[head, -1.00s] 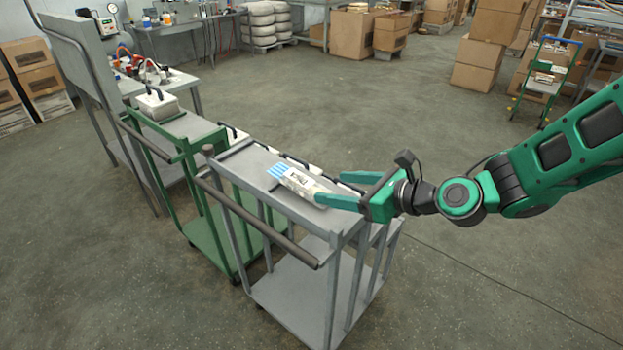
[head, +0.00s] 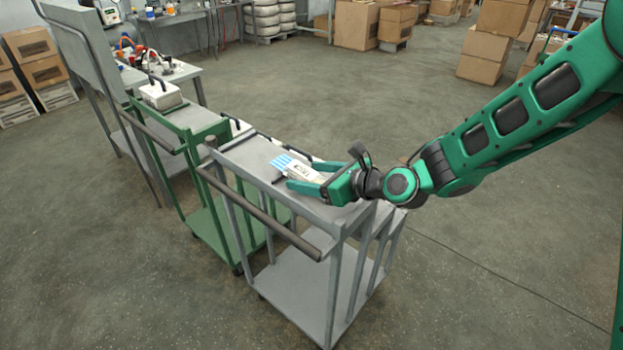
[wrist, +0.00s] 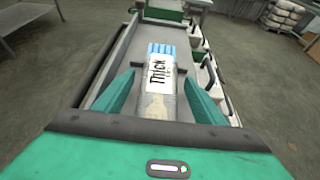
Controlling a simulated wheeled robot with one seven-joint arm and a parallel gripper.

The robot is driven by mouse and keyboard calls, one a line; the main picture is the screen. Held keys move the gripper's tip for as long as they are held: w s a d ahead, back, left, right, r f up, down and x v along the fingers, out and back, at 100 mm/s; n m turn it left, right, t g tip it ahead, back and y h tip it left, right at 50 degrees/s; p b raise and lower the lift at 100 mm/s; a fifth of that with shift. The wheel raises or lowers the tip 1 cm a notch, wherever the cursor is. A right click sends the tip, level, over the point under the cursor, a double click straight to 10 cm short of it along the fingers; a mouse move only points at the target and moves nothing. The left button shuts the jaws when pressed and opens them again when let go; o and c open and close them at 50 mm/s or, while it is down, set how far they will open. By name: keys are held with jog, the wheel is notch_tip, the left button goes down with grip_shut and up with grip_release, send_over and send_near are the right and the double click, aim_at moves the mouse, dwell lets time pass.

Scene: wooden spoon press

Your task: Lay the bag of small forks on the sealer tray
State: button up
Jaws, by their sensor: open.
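My gripper (head: 303,176) is open at the right end of the cart top. In the wrist view its fingers (wrist: 157,88) stand on either side of the bag, with gaps. The palm hides the bag's near end. I cannot clearly pick out the sealer tray.
White boxes with black handles (wrist: 205,75) line the cart's right side in the wrist view. A green cart (head: 185,118) bears a similar metal box (head: 160,95). A workbench (head: 185,72) with bottles stands behind.

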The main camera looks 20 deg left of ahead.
jog(key=c, duration=1.2)
jog(key=shift+r, duration=0.15)
